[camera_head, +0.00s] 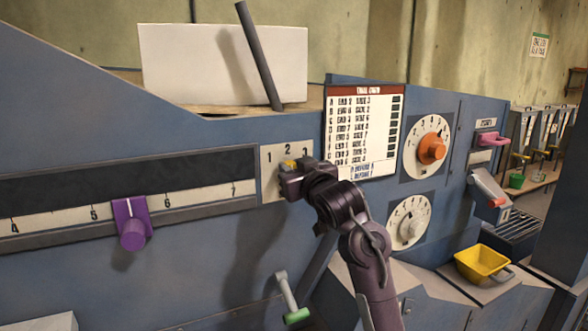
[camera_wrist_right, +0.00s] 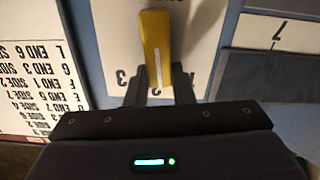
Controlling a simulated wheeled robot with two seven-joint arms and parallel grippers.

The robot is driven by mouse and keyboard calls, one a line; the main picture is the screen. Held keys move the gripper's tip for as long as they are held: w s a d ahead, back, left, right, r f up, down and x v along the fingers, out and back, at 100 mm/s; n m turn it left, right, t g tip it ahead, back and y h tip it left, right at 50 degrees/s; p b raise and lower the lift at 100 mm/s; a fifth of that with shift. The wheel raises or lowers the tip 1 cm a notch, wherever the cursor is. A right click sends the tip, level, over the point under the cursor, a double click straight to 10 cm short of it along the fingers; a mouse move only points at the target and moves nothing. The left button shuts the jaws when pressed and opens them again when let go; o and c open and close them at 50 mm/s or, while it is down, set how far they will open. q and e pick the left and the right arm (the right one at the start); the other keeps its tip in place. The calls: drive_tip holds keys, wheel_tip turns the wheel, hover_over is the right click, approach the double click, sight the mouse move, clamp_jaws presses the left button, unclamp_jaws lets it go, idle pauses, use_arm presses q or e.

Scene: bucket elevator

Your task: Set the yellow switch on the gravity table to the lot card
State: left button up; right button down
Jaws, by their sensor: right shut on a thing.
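The yellow switch (camera_wrist_right: 156,45) is a bar on a pale plate (camera_wrist_right: 105,22) numbered 1, 2, 3. In the head view a bit of yellow (camera_head: 289,163) shows above my right gripper (camera_head: 288,178), below the 2 and 3 on the plate (camera_head: 267,180). My right gripper's fingers (camera_wrist_right: 158,88) are shut on the bar's number end. That end lies beside the 3, near the partly hidden 2; the exact setting is hard to tell. The card (camera_head: 365,140) with a red header lists lettered rows of END and SIDE numbers, mostly too small to read surely. My left gripper is out of view.
Left of the plate is a numbered slide scale with a purple slider (camera_head: 130,225). Right of the card are an orange-knobbed dial (camera_head: 432,148) and a white-knobbed dial (camera_head: 408,225). A green-ended lever (camera_head: 290,300) sticks out below.

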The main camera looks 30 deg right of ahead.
drive_tip(key=shift+w+a+f+n+b, duration=0.15)
drive_tip(key=shift+a+n+b, duration=0.15)
drive_tip(key=shift+n, duration=0.95)
drive_tip(key=shift+s+a+f+n+b, duration=0.15)
drive_tip(key=shift+a+n+b, duration=0.15)
drive_tip(key=shift+n, duration=1)
drive_tip(key=shift+w+a+f+n+b, duration=0.1)
drive_tip(key=shift+a+f+n+b, duration=0.15)
drive_tip(key=shift+n, duration=1)
drive_tip(key=c, duration=1.2)
unclamp_jaws()
drive_tip(key=shift+r, duration=0.1)
drive_tip(key=shift+c, duration=0.2)
drive_tip(key=s+b, duration=0.1)
drive_tip(key=s, duration=0.7)
drive_tip(key=shift+a, duration=0.2)
